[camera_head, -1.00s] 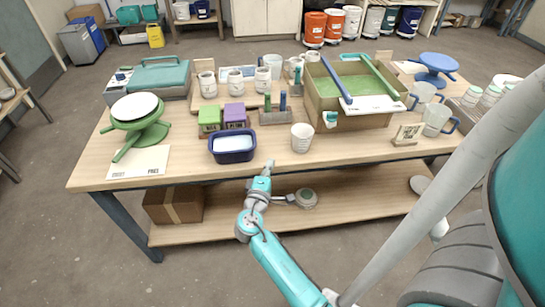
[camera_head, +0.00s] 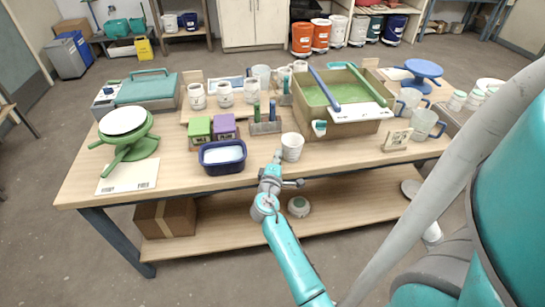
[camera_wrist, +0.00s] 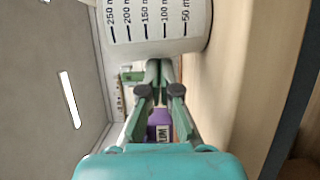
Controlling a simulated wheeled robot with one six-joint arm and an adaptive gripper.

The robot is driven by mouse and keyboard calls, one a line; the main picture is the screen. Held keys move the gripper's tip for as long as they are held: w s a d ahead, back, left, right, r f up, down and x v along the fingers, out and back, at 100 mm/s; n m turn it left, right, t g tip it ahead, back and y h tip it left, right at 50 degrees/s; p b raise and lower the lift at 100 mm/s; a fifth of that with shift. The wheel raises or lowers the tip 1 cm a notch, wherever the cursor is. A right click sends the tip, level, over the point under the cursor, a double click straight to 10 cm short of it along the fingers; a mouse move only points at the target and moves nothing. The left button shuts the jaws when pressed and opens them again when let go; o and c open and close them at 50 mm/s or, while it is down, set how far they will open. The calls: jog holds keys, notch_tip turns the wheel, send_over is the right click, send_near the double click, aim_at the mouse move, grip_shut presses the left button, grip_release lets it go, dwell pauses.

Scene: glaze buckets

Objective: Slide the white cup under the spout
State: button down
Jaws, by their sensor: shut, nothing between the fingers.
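The white cup (camera_head: 292,147) stands upright on the table near its front edge. In the wrist view the cup (camera_wrist: 152,28) fills the top, with dark millilitre marks on its side. My gripper (camera_head: 277,156) is shut and empty, just left of the cup at the table's front edge. In the wrist view its fingertips (camera_wrist: 158,66) lie close alongside the cup; I cannot tell whether they touch it.
A dark blue tub (camera_head: 222,157) stands left of my gripper. Behind are a purple block (camera_head: 224,127), a green block (camera_head: 200,130) and a small rack (camera_head: 266,127). A small sign (camera_head: 397,139) and clear jugs (camera_head: 424,123) stand right. The table between cup and sign looks clear.

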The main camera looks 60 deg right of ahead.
jog(key=shift+s, duration=0.1)
jog(key=s+d, duration=0.1)
jog(key=s, duration=0.1)
jog(key=s+d, duration=0.2)
jog(key=s, duration=0.1)
jog(key=s+d, duration=0.2)
jog(key=s, duration=0.1)
jog(key=shift+d, duration=0.1)
jog(key=shift+w, duration=0.1)
dwell(0.4)
